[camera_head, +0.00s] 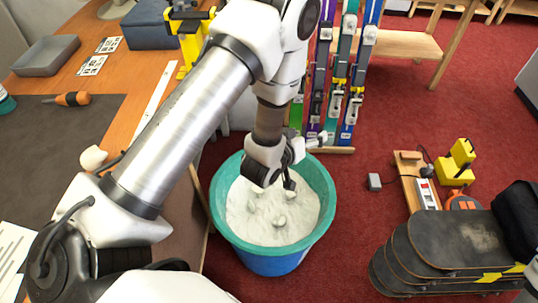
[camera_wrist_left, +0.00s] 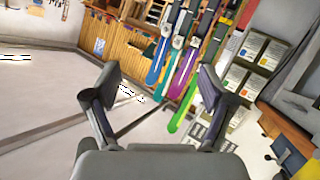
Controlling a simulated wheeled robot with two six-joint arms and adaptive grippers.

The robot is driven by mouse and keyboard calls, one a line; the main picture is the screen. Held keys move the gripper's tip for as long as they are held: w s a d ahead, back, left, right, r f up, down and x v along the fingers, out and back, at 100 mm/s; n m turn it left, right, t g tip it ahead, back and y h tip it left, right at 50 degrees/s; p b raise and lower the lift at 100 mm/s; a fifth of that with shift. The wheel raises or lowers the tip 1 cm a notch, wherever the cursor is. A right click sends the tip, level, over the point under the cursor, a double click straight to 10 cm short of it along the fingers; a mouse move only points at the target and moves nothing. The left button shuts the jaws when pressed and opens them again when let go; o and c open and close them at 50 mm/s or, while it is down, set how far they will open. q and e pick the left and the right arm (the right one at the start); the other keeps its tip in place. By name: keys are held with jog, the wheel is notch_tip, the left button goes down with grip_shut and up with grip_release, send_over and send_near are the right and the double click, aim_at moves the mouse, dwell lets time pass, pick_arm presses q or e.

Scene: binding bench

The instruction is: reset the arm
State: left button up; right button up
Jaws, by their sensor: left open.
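My left arm comes in from the left of the head view and crosses the bench. My left gripper (camera_head: 288,172) shows dark and partly hidden by its own wrist, over the teal tub in the picture. In the left wrist view its two dark fingers (camera_wrist_left: 158,86) stand wide apart with nothing between them. That view looks toward several upright skis beyond the fingers. My right gripper is in neither view.
A teal and blue tub (camera_head: 232,228) of white granular material stands on the red carpet. The wooden bench (camera_head: 128,72) holds an orange-handled screwdriver (camera_head: 70,99) and a grey tray (camera_head: 46,56). Skis (camera_head: 362,65) stand behind. Stacked skateboard decks (camera_head: 450,240) lie at right.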

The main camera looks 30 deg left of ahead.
pick_arm(q)
jog(key=shift+d+r, duration=0.3)
jog(key=shift+r, duration=0.5)
jog(key=shift+f, duration=0.1)
jog(key=s+a+f+m+g, duration=0.1)
jog(key=s+a+f+g, duration=0.2)
jog(key=s+f+g, duration=1.2)
jog(key=s+f+m+t, duration=0.1)
jog(key=s+f, duration=0.3)
jog(key=s, duration=1.1)
jog(key=shift+d+m, duration=0.15)
jog(key=shift+m, duration=0.65)
